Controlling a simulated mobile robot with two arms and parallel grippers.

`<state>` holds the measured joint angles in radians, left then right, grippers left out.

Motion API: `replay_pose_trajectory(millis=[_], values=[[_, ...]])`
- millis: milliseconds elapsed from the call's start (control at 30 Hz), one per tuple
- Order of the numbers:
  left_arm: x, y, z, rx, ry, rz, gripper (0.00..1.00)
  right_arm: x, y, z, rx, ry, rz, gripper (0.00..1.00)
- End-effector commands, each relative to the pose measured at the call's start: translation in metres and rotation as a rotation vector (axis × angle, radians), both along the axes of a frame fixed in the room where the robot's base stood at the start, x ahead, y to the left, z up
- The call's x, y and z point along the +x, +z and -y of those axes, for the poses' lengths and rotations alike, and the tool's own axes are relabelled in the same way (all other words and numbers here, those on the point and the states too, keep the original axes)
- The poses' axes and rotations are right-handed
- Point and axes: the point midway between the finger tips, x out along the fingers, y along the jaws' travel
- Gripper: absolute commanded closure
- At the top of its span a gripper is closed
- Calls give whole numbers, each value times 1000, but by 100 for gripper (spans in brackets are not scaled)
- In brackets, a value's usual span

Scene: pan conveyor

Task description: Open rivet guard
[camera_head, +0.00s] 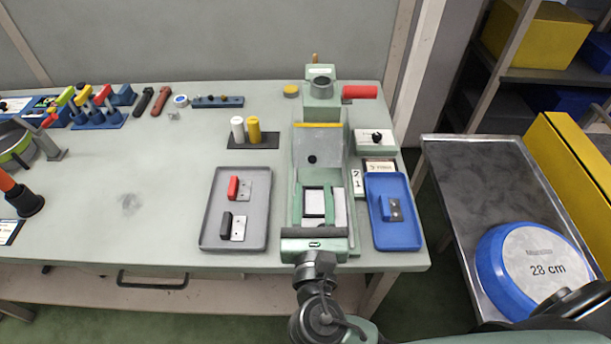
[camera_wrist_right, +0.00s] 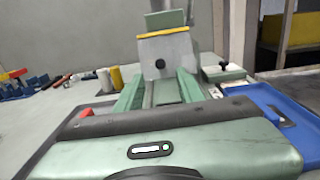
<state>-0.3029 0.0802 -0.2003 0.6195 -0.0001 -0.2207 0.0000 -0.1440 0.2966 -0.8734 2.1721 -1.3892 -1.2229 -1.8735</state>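The rivet guard (camera_head: 318,148) is a grey plate with a yellow top edge and a dark round knob or hole, on the green riveting machine (camera_head: 320,98). It stands tilted across the machine's front. It also shows in the wrist view (camera_wrist_right: 165,56). My right gripper (camera_head: 313,188) is over the machine's bed, in front of the guard and apart from it. Its two green fingers look spread, with nothing clearly held between them. In the wrist view its palm hides the near part of the bed. My left gripper is not in view.
A grey tray (camera_head: 210,215) with red and black handle parts lies left of the machine. A blue tray (camera_head: 373,235) with a blue part lies right. A white box with a black knob (camera_head: 376,141) stands beside the guard. A pan (camera_head: 535,270) lies on the metal side table (camera_head: 455,165).

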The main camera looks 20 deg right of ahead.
Motion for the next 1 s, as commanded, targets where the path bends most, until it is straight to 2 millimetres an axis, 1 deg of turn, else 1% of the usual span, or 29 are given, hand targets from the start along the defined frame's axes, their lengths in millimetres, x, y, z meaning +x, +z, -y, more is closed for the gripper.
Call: replay_pose_trajectory(millis=[33, 133, 300, 400, 533, 767, 800, 867, 900, 933, 1000], values=[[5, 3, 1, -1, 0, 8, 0, 7, 3, 2, -2, -1, 4, 62], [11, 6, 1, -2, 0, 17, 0, 23, 3, 7, -1, -1, 4, 62], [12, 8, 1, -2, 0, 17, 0, 49, 3, 14, 1, -1, 2, 62], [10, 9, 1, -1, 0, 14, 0, 59, 2, 17, 3, 0, 1, 62], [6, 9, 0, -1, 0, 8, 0, 66, 2, 19, 4, -1, 1, 62], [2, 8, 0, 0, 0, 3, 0, 67, 1, 20, 4, -1, -1, 62], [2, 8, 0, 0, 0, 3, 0, 67, 1, 20, 4, -1, -1, 65], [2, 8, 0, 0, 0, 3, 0, 67, 1, 20, 5, -1, -1, 81], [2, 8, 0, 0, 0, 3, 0, 67, 1, 20, 5, -1, -1, 92], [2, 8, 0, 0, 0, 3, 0, 67, 1, 20, 5, -1, -1, 100], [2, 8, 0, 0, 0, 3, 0, 67, 1, 19, 5, -1, -1, 100]])
